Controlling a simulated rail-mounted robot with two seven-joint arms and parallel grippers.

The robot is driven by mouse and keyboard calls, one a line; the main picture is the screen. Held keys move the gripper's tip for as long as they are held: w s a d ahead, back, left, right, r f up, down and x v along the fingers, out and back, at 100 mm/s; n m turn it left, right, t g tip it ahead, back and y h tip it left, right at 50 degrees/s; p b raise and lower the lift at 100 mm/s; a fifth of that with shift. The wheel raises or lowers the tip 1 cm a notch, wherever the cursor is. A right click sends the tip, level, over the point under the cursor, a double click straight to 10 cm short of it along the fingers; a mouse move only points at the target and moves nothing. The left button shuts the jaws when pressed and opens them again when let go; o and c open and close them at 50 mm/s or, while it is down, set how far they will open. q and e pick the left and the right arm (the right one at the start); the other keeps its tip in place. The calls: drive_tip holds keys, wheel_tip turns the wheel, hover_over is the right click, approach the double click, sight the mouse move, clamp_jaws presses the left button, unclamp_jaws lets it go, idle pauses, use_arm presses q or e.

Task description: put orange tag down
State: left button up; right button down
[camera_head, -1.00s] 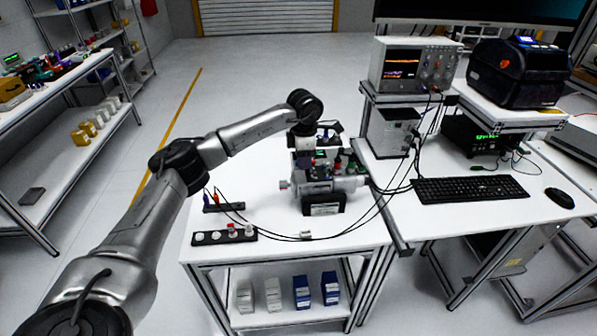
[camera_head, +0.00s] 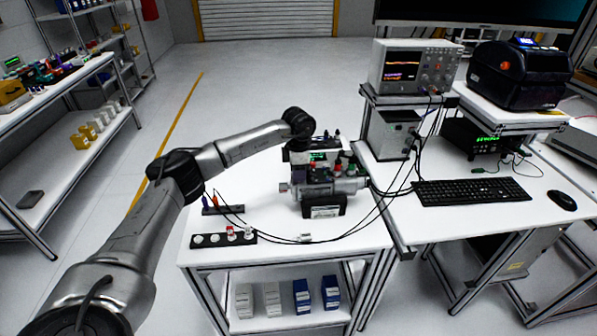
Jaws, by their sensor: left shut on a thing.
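My left arm reaches in from the left. Its gripper (camera_head: 300,146) is over the back of the grey servo unit (camera_head: 325,184) on the white table. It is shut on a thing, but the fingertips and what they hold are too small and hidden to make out. A small orange piece (camera_head: 215,199) stands beside a purple one (camera_head: 205,201) in a dark holder (camera_head: 224,210) to the left of the unit. I cannot tell whether this orange piece is the orange tag. My right gripper is not in view.
A black strip (camera_head: 223,239) with round white pads and red-topped pieces lies at the table's front left. Black cables (camera_head: 372,212) loop from the holder past the unit to the oscilloscope bench (camera_head: 440,232) on the right. The table's front right (camera_head: 360,236) is mostly clear.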

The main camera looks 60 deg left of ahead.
use_arm(q)
drive_tip(key=shift+f, duration=0.1)
drive_tip(key=o, duration=0.9)
